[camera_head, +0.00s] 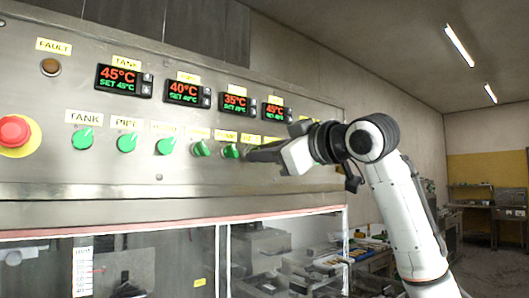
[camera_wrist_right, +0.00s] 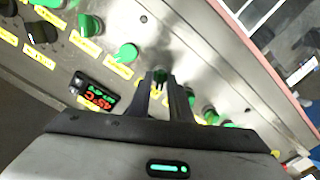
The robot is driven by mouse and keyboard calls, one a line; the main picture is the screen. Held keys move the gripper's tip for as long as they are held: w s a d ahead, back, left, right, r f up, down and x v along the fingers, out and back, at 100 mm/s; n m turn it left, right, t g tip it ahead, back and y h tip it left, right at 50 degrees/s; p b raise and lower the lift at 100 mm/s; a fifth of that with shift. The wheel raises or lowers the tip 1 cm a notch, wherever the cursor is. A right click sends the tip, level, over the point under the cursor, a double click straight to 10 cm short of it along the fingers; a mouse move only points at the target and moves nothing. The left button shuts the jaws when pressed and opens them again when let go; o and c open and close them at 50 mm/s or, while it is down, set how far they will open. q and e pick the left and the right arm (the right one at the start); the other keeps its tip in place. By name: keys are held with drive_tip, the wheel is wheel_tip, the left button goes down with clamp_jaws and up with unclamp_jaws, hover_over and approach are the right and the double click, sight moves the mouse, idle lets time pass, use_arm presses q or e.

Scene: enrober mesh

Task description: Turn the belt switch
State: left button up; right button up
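A row of green rotary switches runs along the steel control panel (camera_head: 60,165), each under a yellow label. The tank switch (camera_head: 83,139) and the pipe switch (camera_head: 127,142) are at the left end. The labels farther right are too small to read, so I cannot tell which is the belt switch. My right gripper (camera_head: 254,154) is at the right part of this row, close to the panel. In the right wrist view, a green switch (camera_wrist_right: 160,74) shows at the tips of its close-set fingers (camera_wrist_right: 160,84); whether they touch it is unclear. My left gripper is out of view.
A red emergency button (camera_head: 14,131) is at the panel's left. Red-green temperature displays (camera_head: 123,80) sit above the switches. Other green switches (camera_wrist_right: 127,53) are close beside the fingers. Glass doors (camera_head: 140,265) lie below the panel; the room opens to the right.

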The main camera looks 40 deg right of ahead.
clamp_jaws()
drive_tip(key=shift+m, duration=0.3)
drive_tip(key=shift+d+m, duration=0.1)
drive_tip(key=shift+m, duration=5.8)
